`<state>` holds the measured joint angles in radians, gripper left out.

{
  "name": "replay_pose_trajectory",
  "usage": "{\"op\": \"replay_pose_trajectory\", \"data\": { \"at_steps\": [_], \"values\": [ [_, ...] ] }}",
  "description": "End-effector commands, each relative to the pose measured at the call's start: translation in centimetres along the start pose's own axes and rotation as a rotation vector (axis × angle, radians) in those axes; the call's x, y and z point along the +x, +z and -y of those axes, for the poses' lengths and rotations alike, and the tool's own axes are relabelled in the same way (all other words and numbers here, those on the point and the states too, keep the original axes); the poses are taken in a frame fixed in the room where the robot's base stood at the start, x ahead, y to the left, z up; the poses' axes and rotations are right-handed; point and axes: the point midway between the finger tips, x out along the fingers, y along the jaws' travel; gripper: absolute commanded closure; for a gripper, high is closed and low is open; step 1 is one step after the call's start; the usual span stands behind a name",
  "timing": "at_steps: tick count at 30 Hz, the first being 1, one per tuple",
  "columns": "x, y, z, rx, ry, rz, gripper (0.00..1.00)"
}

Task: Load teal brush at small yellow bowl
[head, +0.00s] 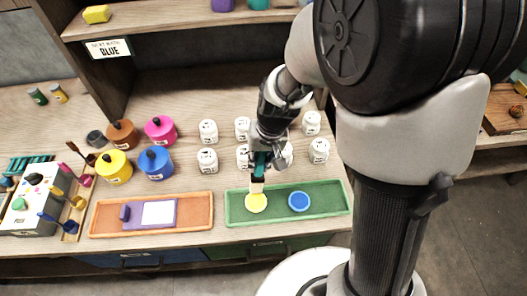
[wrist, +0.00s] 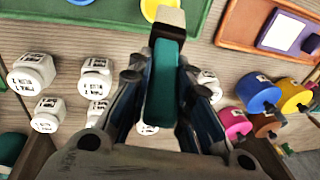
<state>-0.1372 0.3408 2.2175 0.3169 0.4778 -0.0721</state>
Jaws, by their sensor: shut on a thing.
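My gripper (head: 258,163) is shut on the teal brush (wrist: 163,80) and holds it upright, with its pale tip pointing down. The small yellow bowl (head: 256,203) sits at the left of the green tray (head: 277,217). The brush's tip is right over or at the bowl's back edge in the head view; I cannot tell whether it touches. In the wrist view the brush tip overlaps the yellow bowl (wrist: 160,9), which is partly cut off by the top edge.
A small blue bowl (head: 299,201) is at the tray's right. Several white jars (head: 208,131) stand behind the tray, around my arm. An orange tray (head: 104,223) with a purple-framed card (head: 158,213) is to the left, with coloured pots (head: 114,168) behind it. A shelf (head: 180,20) overhangs the back.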

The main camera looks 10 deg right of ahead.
Motion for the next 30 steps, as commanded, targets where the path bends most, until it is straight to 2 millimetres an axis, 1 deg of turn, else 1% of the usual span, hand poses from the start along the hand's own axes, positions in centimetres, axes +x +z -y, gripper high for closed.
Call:
{"op": "replay_pose_trajectory", "data": {
  "at_steps": [2, 8, 19, 24, 30],
  "values": [
    [0.5, 0.1, 0.3, 0.003, -0.006, 0.010, 1.00],
    [1.7, 0.3, 0.0, 0.004, -0.006, 0.009, 1.00],
    [5.4, 0.6, -0.7, 0.004, -0.004, 0.008, 1.00],
    [6.0, 0.7, -0.8, 0.003, -0.004, 0.008, 1.00],
    [6.0, 0.7, -0.8, 0.003, -0.004, 0.008, 1.00]
  ]
}}
